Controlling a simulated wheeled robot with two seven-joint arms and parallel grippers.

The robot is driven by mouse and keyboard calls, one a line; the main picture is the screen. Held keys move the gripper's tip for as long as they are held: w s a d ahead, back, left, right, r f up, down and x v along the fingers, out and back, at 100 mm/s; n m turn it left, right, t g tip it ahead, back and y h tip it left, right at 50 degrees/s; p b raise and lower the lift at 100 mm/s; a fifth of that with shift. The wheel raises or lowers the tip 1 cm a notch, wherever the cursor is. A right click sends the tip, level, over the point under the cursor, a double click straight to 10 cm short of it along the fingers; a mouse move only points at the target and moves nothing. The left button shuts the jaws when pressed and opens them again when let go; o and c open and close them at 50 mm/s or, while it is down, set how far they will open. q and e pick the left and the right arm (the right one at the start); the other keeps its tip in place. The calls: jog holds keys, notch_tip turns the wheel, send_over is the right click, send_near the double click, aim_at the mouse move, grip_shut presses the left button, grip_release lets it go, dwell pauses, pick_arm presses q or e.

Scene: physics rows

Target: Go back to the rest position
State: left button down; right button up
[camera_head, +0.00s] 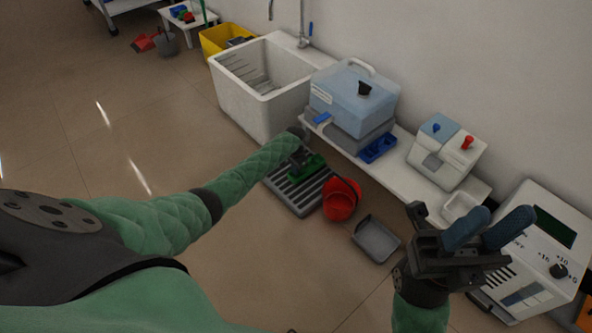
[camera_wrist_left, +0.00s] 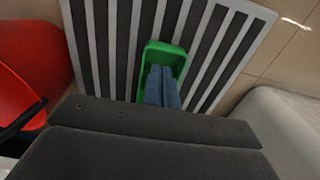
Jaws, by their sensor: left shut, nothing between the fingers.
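My left arm reaches in from the left in the head view, and my left gripper (camera_head: 301,160) is over the striped floor grate (camera_head: 299,201). In the left wrist view its blue fingers (camera_wrist_left: 164,88) are together with nothing between them. They point at a small green tray (camera_wrist_left: 166,54) on the grate, overlapping it in the picture; I cannot tell whether they touch it. The green tray also shows partly hidden in the head view (camera_head: 309,168). My right gripper (camera_head: 489,228) is at the lower right of the head view, with its blue fingers apart and empty.
A red bucket (camera_head: 341,202) stands beside the grate, with a grey tray (camera_head: 376,241) to its right. A white sink (camera_head: 262,109) and a low white bench (camera_head: 402,171) with machines line the wall. The tiled floor at left is clear.

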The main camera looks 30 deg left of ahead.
pick_arm(q)
notch_tip(320, 180, up, 6)
jog(key=shift+f+p, duration=0.15)
jog(key=shift+p, duration=0.6)
